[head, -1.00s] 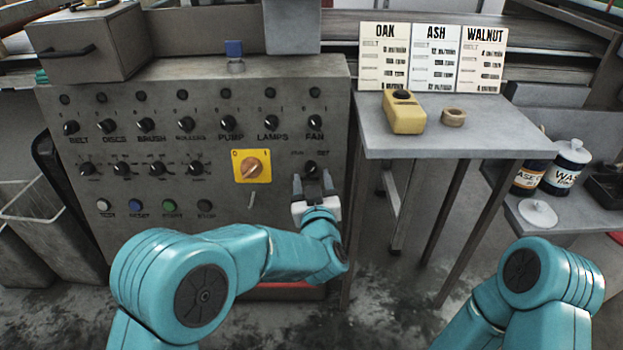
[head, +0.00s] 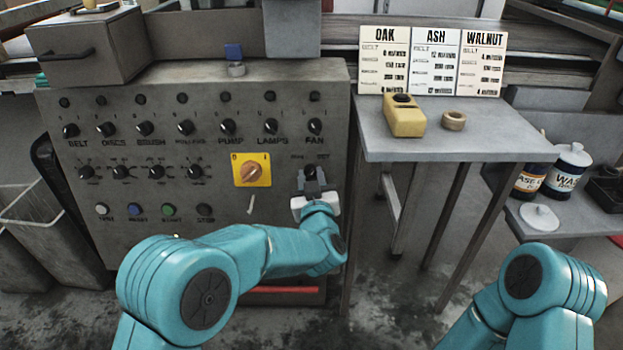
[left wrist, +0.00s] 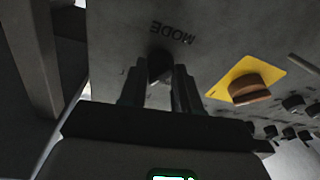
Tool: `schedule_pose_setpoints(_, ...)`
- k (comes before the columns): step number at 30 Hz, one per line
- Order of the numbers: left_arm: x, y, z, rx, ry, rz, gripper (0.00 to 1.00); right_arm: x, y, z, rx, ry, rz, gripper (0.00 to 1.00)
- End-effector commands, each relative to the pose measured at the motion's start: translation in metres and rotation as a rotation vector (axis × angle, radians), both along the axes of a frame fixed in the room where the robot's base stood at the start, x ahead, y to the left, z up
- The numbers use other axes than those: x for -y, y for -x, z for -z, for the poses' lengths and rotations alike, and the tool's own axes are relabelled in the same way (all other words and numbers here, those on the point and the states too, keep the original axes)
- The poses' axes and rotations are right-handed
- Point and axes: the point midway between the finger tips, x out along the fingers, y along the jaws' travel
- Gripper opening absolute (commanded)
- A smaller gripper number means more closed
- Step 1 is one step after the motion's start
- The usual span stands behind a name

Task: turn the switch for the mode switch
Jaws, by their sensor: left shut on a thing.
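The mode switch (head: 310,171) is a small black knob at the right of the grey control panel (head: 225,120), below the FAN knob. My left gripper (head: 311,181) is at the knob, its two dark fingers shut on it. In the left wrist view the mode switch (left wrist: 158,66) sits between the fingertips, beside the word MODE, which appears upside down. The fingers hide part of the knob, and its pointer direction cannot be read. My right gripper is out of view; only part of my right arm shows.
A yellow plate with an orange rotary switch (head: 251,170) is just left of my left gripper. Rows of black knobs and several buttons fill the panel. A grey table (head: 450,145) with a yellow device (head: 404,117) and a ring (head: 453,121) stands to the right.

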Motion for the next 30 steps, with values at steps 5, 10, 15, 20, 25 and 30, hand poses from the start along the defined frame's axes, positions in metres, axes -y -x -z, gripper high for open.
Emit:
schedule_pose_setpoints(5,0.001,0.0,0.0,0.002,0.076,-0.014,0.02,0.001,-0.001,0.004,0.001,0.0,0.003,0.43)
schedule_pose_setpoints(10,0.001,0.0,0.0,0.002,0.205,-0.038,0.02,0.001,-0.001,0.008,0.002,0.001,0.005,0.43)
schedule_pose_setpoints(15,0.001,0.0,-0.001,0.002,0.36,-0.067,0.02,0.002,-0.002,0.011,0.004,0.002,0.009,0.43)
schedule_pose_setpoints(20,0.001,0.0,-0.001,0.001,0.511,-0.093,0.02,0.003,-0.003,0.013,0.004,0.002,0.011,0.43)
schedule_pose_setpoints(25,0.001,0.0,-0.002,0.001,0.663,-0.122,0.02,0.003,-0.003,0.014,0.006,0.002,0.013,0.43)
schedule_pose_setpoints(30,0.001,0.0,-0.002,-0.001,0.796,-0.146,0.02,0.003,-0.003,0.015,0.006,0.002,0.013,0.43)
